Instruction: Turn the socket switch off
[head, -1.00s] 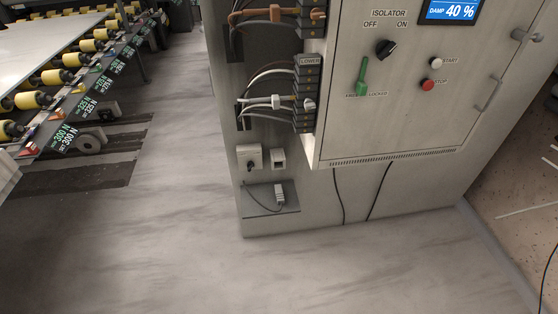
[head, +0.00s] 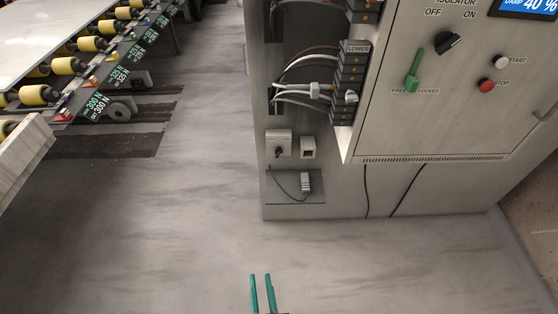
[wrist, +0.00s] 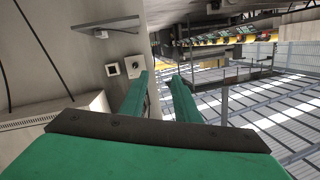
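Two small pale boxes sit side by side low on the cabinet's left side face. The left, larger box (head: 278,143) has a dark round knob or plug on it; in the wrist view (wrist: 133,66) it shows a black round part. The right, smaller box (head: 308,147) has a pale frame around a recessed front; it also shows in the wrist view (wrist: 112,69). Which one is the socket switch, and its position, I cannot tell. My gripper (head: 260,280) is open and empty over the floor, well in front of the cabinet and apart from both boxes; it also shows in the wrist view (wrist: 161,77).
A grey shelf (head: 288,196) below the boxes carries a small plug-like block (head: 306,182) with a dark cable. Above are terminal blocks (head: 347,85) with wires. The front panel (head: 430,120) has a green lever and buttons. A roller conveyor (head: 80,62) stands left; floor between is clear.

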